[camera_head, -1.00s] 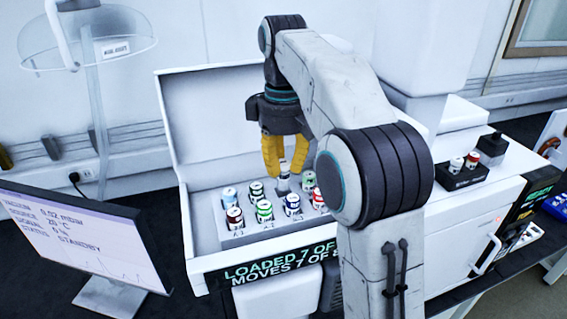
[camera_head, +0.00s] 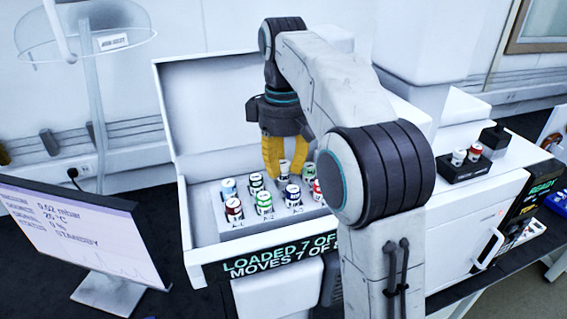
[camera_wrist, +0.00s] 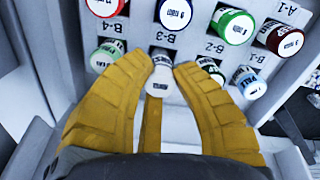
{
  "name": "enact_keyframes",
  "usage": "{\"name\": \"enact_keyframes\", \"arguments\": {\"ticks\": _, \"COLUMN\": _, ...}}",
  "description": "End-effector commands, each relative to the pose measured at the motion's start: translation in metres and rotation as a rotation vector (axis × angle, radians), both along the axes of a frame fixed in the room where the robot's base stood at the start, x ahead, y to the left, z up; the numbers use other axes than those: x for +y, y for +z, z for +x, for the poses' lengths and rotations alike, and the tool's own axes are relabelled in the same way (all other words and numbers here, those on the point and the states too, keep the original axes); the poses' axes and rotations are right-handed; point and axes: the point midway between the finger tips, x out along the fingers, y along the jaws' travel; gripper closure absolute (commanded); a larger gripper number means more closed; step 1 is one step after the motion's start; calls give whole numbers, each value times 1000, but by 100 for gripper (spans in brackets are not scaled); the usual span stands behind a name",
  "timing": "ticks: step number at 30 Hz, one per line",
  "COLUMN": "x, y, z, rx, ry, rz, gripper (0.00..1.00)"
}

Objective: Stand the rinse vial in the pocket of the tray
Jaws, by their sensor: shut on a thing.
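The rinse vial (camera_wrist: 162,77) has a white cap with dark lettering. It stands between the yellow fingers of my gripper (camera_wrist: 161,68), which is shut on it. In the head view the vial (camera_head: 285,168) shows between the fingertips of my gripper (camera_head: 284,174), over the back row of the grey tray (camera_head: 238,232). In the wrist view it is in line with the B-3 label. Its lower end is hidden, so I cannot tell whether it rests in a pocket.
Several capped vials stand in the tray, including a red-capped one (camera_head: 234,208) and a blue-capped one (camera_head: 293,193). The raised lid (camera_head: 210,110) stands behind the tray. A small black rack (camera_head: 463,168) with two vials is at the right. A monitor (camera_head: 75,235) is at the left.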

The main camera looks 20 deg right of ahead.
Motion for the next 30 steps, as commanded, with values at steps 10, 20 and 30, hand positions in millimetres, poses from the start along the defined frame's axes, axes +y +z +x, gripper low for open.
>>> {"name": "enact_keyframes", "arguments": {"ticks": 10, "x": 0, "y": -2, "z": 0, "rx": -1, "ry": 0, "rz": 0, "gripper": 100}}
{"name": "enact_keyframes", "arguments": {"ticks": 20, "x": 0, "y": -5, "z": 0, "rx": 0, "ry": 0, "rz": 0, "gripper": 100}}
{"name": "enact_keyframes", "arguments": {"ticks": 30, "x": 0, "y": -14, "z": 0, "rx": -1, "ry": 0, "rz": 0, "gripper": 100}}
